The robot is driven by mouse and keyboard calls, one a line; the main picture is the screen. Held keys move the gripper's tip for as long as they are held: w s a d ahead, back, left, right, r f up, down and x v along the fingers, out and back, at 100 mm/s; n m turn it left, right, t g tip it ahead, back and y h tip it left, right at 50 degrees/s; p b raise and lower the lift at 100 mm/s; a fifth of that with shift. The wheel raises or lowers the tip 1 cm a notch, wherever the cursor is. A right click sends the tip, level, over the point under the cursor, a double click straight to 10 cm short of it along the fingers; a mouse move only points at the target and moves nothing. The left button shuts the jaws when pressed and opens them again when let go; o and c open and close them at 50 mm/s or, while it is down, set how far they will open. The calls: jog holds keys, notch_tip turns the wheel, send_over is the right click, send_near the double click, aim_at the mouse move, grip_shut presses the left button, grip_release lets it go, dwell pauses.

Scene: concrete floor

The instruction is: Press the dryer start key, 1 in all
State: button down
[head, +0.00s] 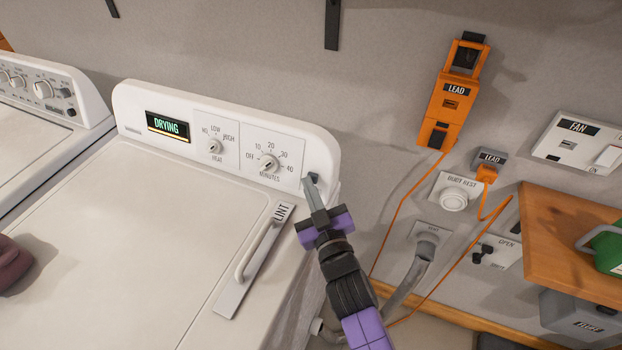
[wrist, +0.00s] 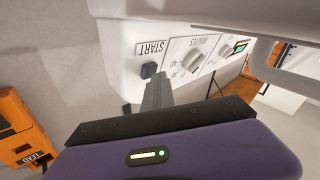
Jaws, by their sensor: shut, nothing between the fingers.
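The dryer (head: 150,220) is white, with a control panel along its back. Its display (head: 168,127) reads "DRYING" in green. The start key (head: 314,177) is a small dark square at the right end of the panel. In the wrist view the black start key (wrist: 149,70) sits beside the label "START". My gripper (head: 308,184) is shut and empty, with its fingertips at the key in the head view. In the wrist view the tips (wrist: 156,78) are right beside the key; I cannot tell whether they touch it.
The heat knob (head: 214,146) and minutes knob (head: 267,163) are left of the key. The lint handle (head: 256,250) rises from the dryer top. An orange lead box (head: 452,100) and its cable are on the wall to the right. A wooden shelf (head: 565,240) stands at far right.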

jog(key=shift+s+a+r+b, duration=0.2)
jog(key=shift+s+b, duration=0.15)
jog(key=shift+s, duration=0.35)
jog(key=shift+s, duration=0.1)
jog(key=shift+s+a+r+b, duration=0.1)
jog(key=shift+s+a+b, duration=0.25)
jog(key=shift+s+b, duration=0.4)
jog(key=shift+s+a+r+b, duration=0.15)
jog(key=shift+s+r+b, duration=0.05)
jog(key=shift+s+b, duration=0.25)
jog(key=shift+s+a+r+b, duration=0.15)
jog(key=shift+s+b, duration=0.15)
jog(key=shift+s, duration=0.15)
jog(key=shift+s+a+r, duration=0.2)
jog(key=shift+s+r, duration=0.1)
jog(key=shift+s, duration=0.2)
